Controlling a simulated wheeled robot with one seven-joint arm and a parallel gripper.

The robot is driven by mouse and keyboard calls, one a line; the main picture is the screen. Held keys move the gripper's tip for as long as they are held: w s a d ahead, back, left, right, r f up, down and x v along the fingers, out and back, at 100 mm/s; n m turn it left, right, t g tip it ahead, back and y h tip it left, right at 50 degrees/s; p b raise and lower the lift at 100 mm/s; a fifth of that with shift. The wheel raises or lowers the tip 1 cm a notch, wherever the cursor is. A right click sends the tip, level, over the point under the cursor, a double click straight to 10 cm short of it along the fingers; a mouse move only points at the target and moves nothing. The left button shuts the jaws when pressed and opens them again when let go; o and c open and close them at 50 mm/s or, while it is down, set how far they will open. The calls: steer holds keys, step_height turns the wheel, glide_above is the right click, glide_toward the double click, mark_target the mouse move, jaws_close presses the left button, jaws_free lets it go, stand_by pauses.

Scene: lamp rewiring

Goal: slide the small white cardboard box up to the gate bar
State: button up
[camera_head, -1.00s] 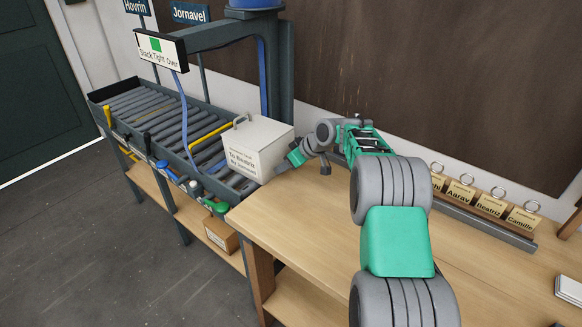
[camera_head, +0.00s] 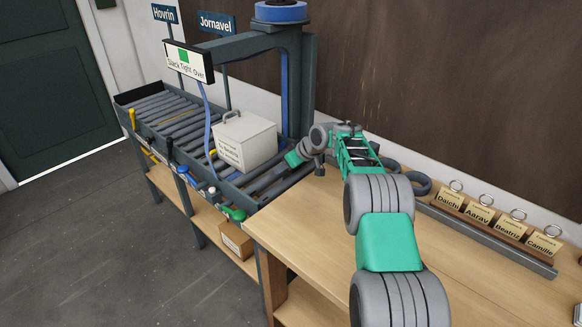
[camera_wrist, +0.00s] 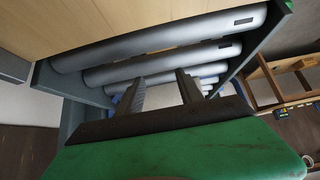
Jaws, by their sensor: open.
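The small white cardboard box (camera_head: 254,143) stands upright on the grey rollers of the conveyor (camera_head: 165,118), with writing on its near face and a handle on top. My gripper (camera_head: 291,160) is open, low over the bench end of the rollers, just right of the box; a small gap seems to show.
A post and overhead arm (camera_head: 295,85) rise behind the box, with a blue cord hanging in front. The wooden bench (camera_head: 310,225) adjoins the conveyor, with a rack of name tags (camera_head: 495,225). A brown box (camera_head: 236,240) sits on the lower shelf.

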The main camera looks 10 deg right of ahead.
steer(key=s+d+r, duration=0.2)
steer(key=s, duration=0.1)
steer(key=s+d+r+b, duration=0.1)
steer(key=d, duration=0.1)
steer(key=shift+s, duration=0.4)
steer(key=shift+s+a+r, duration=0.1)
steer(key=shift+s+r, duration=0.15)
steer(key=shift+r, duration=0.05)
steer(key=s+a+r+m+g+h, duration=0.1)
steer(key=s+a+r+m, duration=0.15)
steer(key=s, duration=0.55)
steer(key=s+a+r+m+h, duration=0.15)
steer(key=s+r, duration=0.25)
steer(key=s, duration=0.4)
steer(key=s+d+f+m+g+h, duration=0.1)
steer(key=s+f, duration=0.1)
steer(key=s, duration=0.9)
steer(key=s+d+f+m+g+h, duration=0.1)
steer(key=s+f+m, duration=0.1)
steer(key=s, duration=1)
steer(key=shift+d+f+m, duration=0.15)
steer(key=shift+d+m, duration=0.15)
steer(key=shift+d, duration=0.1)
